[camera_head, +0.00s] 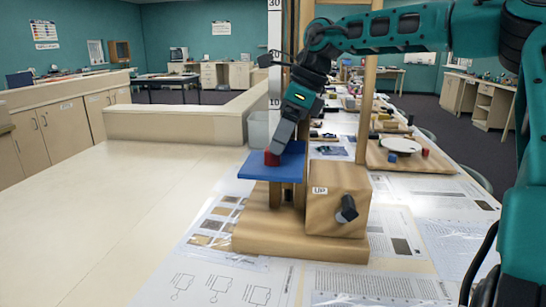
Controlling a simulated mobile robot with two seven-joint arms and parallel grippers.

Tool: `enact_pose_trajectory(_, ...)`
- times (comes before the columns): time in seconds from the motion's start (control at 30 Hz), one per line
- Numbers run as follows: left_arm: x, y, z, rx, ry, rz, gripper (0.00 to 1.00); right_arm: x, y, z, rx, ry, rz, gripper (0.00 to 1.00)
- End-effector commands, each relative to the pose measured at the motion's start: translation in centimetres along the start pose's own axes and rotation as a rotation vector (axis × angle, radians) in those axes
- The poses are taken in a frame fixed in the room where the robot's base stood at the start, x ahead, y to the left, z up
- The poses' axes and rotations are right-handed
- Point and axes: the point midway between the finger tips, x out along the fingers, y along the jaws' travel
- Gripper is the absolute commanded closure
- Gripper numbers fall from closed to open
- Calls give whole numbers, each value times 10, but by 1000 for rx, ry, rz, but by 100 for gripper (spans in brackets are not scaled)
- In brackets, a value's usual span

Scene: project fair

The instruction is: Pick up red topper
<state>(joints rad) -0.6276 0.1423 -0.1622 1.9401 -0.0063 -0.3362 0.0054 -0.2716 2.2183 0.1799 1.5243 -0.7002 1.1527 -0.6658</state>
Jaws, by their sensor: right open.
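The red topper (271,158) is a small red block on the blue platform (253,172) of a wooden stand. My right gripper (276,150) points down at it from above, its fingers right at the topper and hiding part of it. The gripper is open, though the gap between its fingers is hard to see from here. The topper appears to rest on the platform. My left gripper is not in view.
The stand's wooden base (262,236) carries a box marked UP (325,203) with a dark knob (347,209). A tall scale (274,95) and wooden posts rise behind the platform. Printed sheets (215,284) lie around it. The tabletop at left (110,205) is clear.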

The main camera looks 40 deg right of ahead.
Motion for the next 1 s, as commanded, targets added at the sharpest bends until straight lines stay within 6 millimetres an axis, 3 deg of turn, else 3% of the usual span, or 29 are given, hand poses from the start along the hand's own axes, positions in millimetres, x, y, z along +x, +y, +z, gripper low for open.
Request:
enact_pose_trajectory(0.2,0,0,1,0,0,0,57,30,0,0,0,3,1,36)
enact_pose_trajectory(0.47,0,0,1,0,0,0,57,33,0,0,-1,1,-1,36)
enact_pose_trajectory(1.0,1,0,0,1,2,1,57,32,0,0,0,1,0,86)
